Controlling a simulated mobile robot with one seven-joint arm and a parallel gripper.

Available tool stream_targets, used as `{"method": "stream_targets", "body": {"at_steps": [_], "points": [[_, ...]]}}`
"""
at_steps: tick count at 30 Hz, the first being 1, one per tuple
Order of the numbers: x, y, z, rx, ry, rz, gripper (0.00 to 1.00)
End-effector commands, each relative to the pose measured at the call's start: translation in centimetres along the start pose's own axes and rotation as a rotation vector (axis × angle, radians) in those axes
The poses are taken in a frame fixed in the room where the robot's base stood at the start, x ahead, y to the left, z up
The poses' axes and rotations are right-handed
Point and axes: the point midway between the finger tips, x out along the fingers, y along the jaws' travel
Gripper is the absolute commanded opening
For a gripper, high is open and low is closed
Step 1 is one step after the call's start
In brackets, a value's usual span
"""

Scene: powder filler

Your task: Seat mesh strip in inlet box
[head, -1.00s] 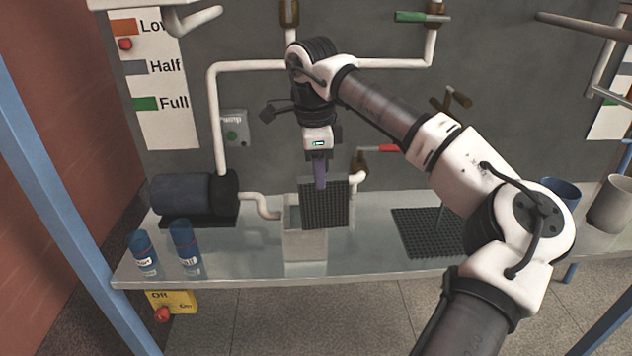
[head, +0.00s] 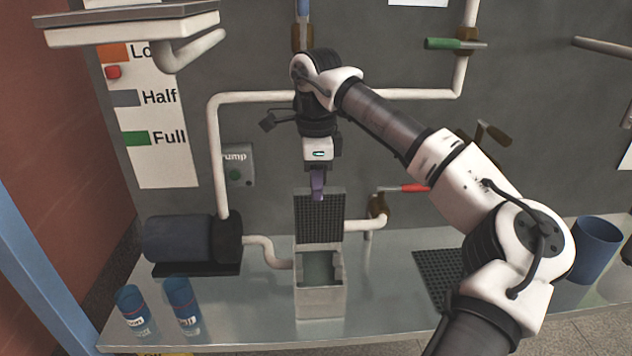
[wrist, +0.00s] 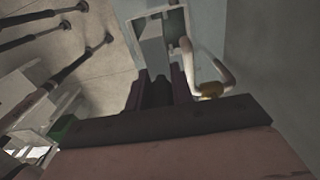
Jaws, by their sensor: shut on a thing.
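The mesh strip (head: 320,217) is a dark, fine-gridded panel held upright at its top edge by my gripper (head: 318,190). My gripper has purple fingers shut on it and points down. The inlet box (head: 321,302) is a light grey, open-topped box on the metal counter. In the head view the strip's lower edge shows just above and behind the box's open top; I cannot tell whether it touches the box. In the wrist view the purple fingers of my gripper (wrist: 160,90) show, and the box (wrist: 152,40) shows beyond them.
A dark pump motor (head: 192,240) stands left of the box, joined by a white pipe. Two blue canisters (head: 181,305) stand at the front left. A flat dark mesh mat (head: 438,272) lies to the right. A red-handled valve (head: 400,188) is close behind on the right.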

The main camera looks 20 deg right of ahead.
Motion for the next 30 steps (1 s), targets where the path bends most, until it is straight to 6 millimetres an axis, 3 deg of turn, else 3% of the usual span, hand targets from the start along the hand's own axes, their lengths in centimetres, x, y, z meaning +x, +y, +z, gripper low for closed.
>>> {"method": "stream_targets", "body": {"at_steps": [5, 24, 30], "points": [[-0.2, 0.0, 0.1, -0.001, 0.001, 0.0, 0.0], [5.3, 0.0, 0.1, 0.0, 0.001, 0.001, 0.0], [5.8, 0.0, 0.1, 0.0, 0.001, 0.0, 0.0]]}}
